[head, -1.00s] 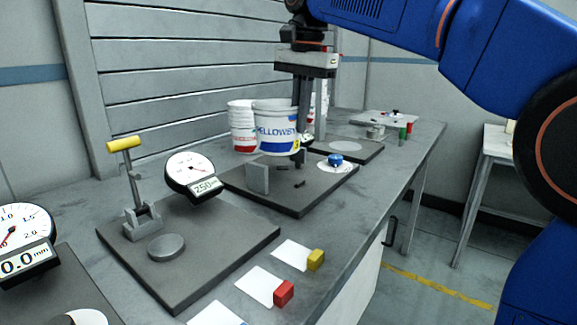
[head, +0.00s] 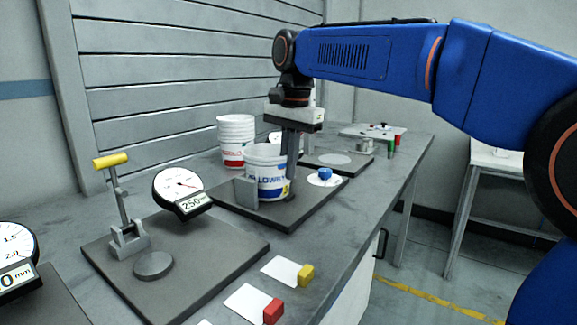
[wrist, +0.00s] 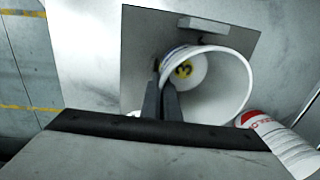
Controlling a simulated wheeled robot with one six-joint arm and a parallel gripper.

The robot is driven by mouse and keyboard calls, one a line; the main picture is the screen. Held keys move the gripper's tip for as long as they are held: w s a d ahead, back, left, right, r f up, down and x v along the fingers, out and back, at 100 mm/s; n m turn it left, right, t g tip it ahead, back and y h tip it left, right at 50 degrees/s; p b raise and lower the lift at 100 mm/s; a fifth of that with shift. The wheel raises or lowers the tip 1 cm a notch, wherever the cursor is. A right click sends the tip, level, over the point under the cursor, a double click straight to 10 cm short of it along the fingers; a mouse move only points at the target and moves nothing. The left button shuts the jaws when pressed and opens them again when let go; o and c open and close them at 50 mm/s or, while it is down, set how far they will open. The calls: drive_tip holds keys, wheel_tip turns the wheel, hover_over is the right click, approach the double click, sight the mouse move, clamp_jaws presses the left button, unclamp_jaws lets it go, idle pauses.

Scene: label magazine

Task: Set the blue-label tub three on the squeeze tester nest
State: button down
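The wrist view shows the fingers (wrist: 161,102) at the tub's left rim and a yellow mark with a 3 (wrist: 184,70) in the tub (wrist: 235,85). The contact itself is partly hidden.
Stacked red-label tubs (head: 236,140) stand behind, near the wall. A lever press (head: 128,235) and a 250 dial gauge (head: 180,190) stand in front. A blue knob (head: 325,174) is right of the tub. Yellow (head: 306,275) and red (head: 273,310) blocks lie near the bench edge.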

drive_tip(key=shift+f, duration=0.15)
drive_tip(key=c, duration=2)
unclamp_jaws()
drive_tip(key=shift+c, duration=0.2)
wheel_tip(320, 180, up, 12)
drive_tip(key=d, duration=0.1)
drive_tip(key=shift+s, duration=0.35)
